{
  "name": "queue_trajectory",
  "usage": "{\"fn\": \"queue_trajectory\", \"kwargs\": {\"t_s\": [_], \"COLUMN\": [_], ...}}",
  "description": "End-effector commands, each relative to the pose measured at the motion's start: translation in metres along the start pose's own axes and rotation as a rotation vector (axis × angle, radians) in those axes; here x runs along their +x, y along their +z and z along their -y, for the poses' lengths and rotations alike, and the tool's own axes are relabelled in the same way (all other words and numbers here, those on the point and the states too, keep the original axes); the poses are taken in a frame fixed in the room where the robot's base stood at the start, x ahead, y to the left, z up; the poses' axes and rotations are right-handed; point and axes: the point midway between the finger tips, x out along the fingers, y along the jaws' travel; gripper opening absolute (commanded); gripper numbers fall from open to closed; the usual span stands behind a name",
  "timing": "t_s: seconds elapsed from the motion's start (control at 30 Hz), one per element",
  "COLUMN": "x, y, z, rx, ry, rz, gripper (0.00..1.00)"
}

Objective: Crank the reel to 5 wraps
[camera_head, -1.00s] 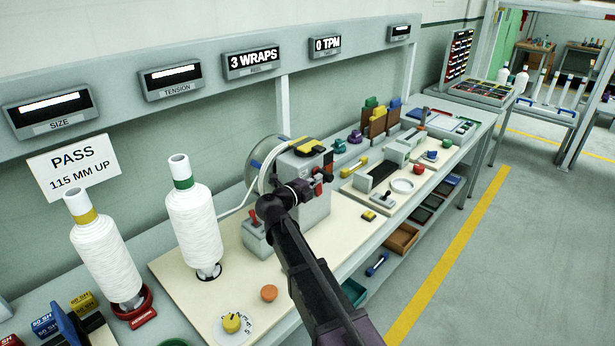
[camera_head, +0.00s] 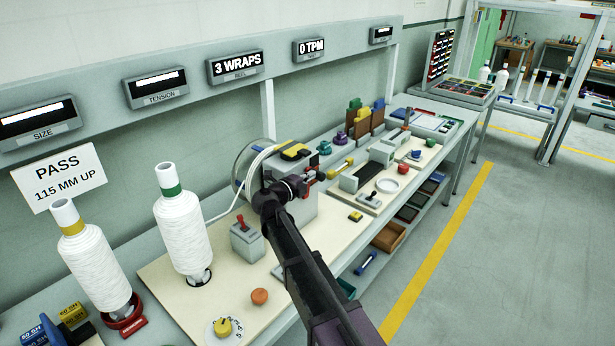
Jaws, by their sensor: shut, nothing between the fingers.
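The reel is a grey machine (camera_head: 306,212) with a pale, clear-rimmed wheel (camera_head: 240,172) on its left side. White yarn runs to it from a white cone with a green top (camera_head: 183,235). The reel display (camera_head: 237,66) reads 3 WRAPS. My gripper (camera_head: 303,187) is at the front of the machine, beside its red parts (camera_head: 321,175). It looks shut and empty. My wrist and arm cover part of the machine, and I cannot clearly make out the crank handle or whether the gripper touches it.
A grey box with a red lever (camera_head: 246,240) stands left of my arm. An orange button (camera_head: 259,296) and yellow dial (camera_head: 223,327) lie in front. A yellow-topped cone (camera_head: 92,265) is at left. A scale-like device (camera_head: 368,168) and small items fill the bench to the right.

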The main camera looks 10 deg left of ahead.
Motion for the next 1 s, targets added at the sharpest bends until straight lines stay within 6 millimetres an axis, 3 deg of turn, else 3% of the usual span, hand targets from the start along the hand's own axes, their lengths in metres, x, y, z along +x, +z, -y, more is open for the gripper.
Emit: {"fn": "queue_trajectory", "kwargs": {"t_s": [0.57,0.8,1.0], "x": [-0.006,-0.024,-0.058], "y": [0.0,0.001,0.0], "z": [0.004,0.015,0.025], "rx": [0.0,0.0,0.0], "ry": [0.0,0.0,0.0], "rz": [-0.002,-0.008,-0.007], "gripper": [0.0,0.0,0.0]}}
